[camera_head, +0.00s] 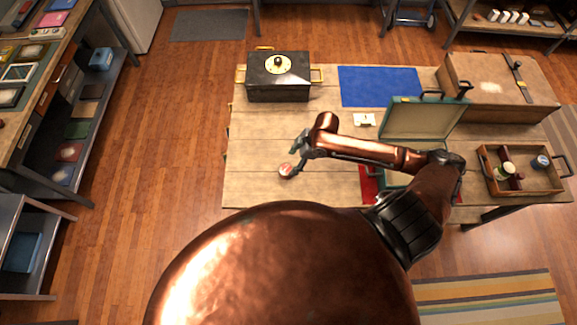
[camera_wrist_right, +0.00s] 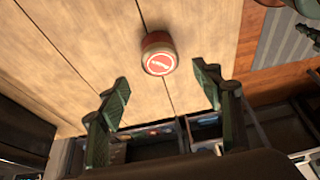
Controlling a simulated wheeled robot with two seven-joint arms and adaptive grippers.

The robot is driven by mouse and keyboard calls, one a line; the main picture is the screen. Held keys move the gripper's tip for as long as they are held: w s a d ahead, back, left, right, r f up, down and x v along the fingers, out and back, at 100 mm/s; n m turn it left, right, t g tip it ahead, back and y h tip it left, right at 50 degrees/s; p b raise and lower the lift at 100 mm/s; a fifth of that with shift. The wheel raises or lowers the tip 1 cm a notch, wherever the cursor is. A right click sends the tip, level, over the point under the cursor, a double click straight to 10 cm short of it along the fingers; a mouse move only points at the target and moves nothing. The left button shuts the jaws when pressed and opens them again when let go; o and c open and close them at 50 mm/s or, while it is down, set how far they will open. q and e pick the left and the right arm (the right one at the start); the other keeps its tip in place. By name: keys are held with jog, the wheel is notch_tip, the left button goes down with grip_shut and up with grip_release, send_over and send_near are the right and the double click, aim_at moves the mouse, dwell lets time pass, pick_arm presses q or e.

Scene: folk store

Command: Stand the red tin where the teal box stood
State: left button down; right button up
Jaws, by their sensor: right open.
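The red tin (camera_head: 286,170) is small and round and stands on the wooden table near its front edge, left of the middle. In the right wrist view the red tin (camera_wrist_right: 158,55) shows a red label with white writing. My right gripper (camera_head: 301,158) is beside the tin in the head view. In the right wrist view my right gripper (camera_wrist_right: 163,78) has its two green fingers spread, with nothing between them; the tin lies just beyond the fingertips. I see no separate teal box; a teal case (camera_head: 425,118) stands open on the table. My left gripper is not in view.
My right arm covers part of the table. The left front is mostly bare.

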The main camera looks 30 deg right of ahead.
jog(key=shift+v, duration=2.1)
